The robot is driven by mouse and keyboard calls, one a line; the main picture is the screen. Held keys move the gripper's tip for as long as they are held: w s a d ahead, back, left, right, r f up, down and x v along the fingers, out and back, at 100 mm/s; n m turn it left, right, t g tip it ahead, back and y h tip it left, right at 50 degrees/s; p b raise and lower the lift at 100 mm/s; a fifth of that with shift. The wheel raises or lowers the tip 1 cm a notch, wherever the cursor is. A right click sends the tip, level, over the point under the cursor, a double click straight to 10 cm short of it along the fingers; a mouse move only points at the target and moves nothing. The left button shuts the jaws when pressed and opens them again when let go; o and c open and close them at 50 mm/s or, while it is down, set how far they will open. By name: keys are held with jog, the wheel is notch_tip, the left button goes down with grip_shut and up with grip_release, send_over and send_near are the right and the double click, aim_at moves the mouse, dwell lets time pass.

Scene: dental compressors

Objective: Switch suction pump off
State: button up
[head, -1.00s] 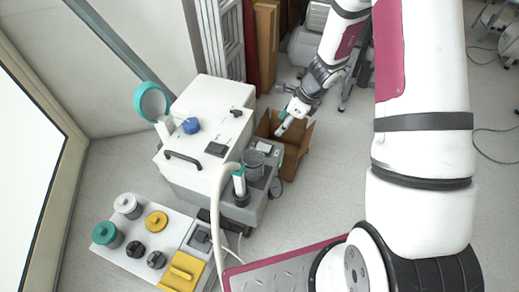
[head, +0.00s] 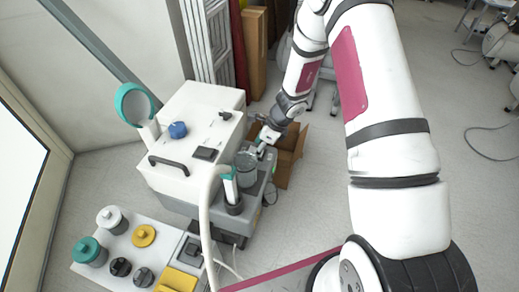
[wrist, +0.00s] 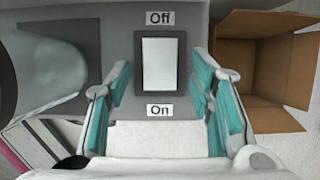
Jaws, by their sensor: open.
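The suction pump (head: 193,146) is a white and grey unit with a black handle and a clear canister, standing left of my gripper in the head view. In the wrist view its switch (wrist: 160,64) is a white rocker plate in a dark frame, with an "Off" label (wrist: 160,18) above and an "On" label (wrist: 160,111) below. My gripper (wrist: 160,95) is open and empty, its teal-padded fingers on either side of the switch's lower part. In the head view my gripper (head: 262,148) is beside the canister. I cannot tell whether the fingers touch the panel.
An open cardboard box (head: 287,160) stands right of the pump; it also shows in the wrist view (wrist: 248,72). The clear canister (head: 247,168) is close on the left. A white hose (head: 208,225) rises in front. Canisters and lids (head: 115,222) sit at lower left.

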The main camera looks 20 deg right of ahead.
grip_shut()
